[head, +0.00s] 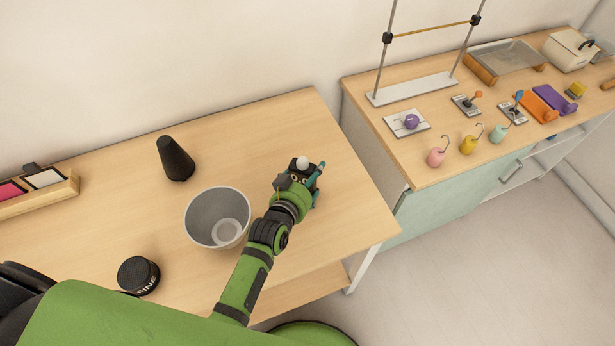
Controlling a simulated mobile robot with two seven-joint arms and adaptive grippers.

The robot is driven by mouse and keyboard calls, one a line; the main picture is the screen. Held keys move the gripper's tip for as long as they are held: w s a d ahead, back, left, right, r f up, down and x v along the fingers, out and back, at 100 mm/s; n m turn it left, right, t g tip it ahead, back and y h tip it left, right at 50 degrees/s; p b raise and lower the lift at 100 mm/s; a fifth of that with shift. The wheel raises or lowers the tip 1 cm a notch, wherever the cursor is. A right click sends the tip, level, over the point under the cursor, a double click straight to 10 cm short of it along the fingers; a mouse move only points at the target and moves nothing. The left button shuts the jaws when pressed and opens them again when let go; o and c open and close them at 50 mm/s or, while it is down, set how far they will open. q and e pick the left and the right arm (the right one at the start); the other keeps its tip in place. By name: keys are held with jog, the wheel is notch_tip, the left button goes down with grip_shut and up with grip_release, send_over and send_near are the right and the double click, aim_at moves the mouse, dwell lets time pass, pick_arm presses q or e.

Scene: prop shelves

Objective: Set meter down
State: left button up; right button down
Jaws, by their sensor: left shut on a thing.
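The meter (303,162) appears as a small device with a white dome on top and teal parts beside it, at the right part of the wooden table. My left gripper (300,178) is shut on it. My gripper and wrist hide most of the meter's body, so I cannot tell whether its base touches the table (340,215). My right gripper is not in view.
A grey bowl (203,209) stands just left of my left forearm. A black cone (175,160) and a black round jar (138,275) stand farther left. A wooden card holder (50,198) lies at far left. A second bench (428,170) with several props is right.

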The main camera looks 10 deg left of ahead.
pick_arm(q)
jog(key=o, duration=1.1)
jog(key=shift+s+f, duration=0.1)
jog(key=shift+o, duration=0.2)
jog(key=v, duration=1.2)
jog(key=shift+b, duration=0.4)
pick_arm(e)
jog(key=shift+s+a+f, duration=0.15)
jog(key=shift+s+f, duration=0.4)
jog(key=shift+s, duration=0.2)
